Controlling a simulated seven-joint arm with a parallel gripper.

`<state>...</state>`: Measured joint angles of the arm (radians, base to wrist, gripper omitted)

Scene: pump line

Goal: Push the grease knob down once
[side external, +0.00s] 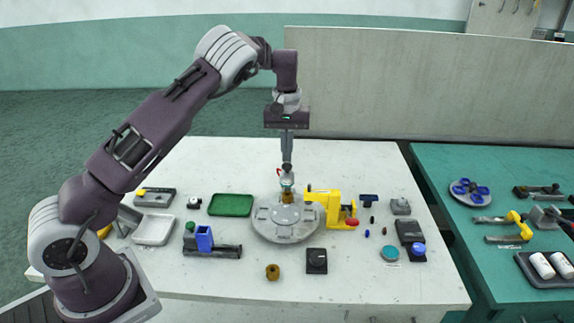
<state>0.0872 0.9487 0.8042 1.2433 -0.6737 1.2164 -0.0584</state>
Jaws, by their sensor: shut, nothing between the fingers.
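My gripper (287,162) points straight down and is shut, with nothing between its fingers. Its tips are just above, or touching, a small upright fitting (287,182) with a pale top, a bit of red and a brass-coloured base. The fingertips partly hide the top of the fitting, so contact is unclear.
A yellow unit (326,198) with a red knob (352,222) stands close right of the fitting. A blue and dark block (205,238), a green tray (230,205), a teal disc (390,253) and a brass part (272,272) lie around. The white table's front is mostly clear.

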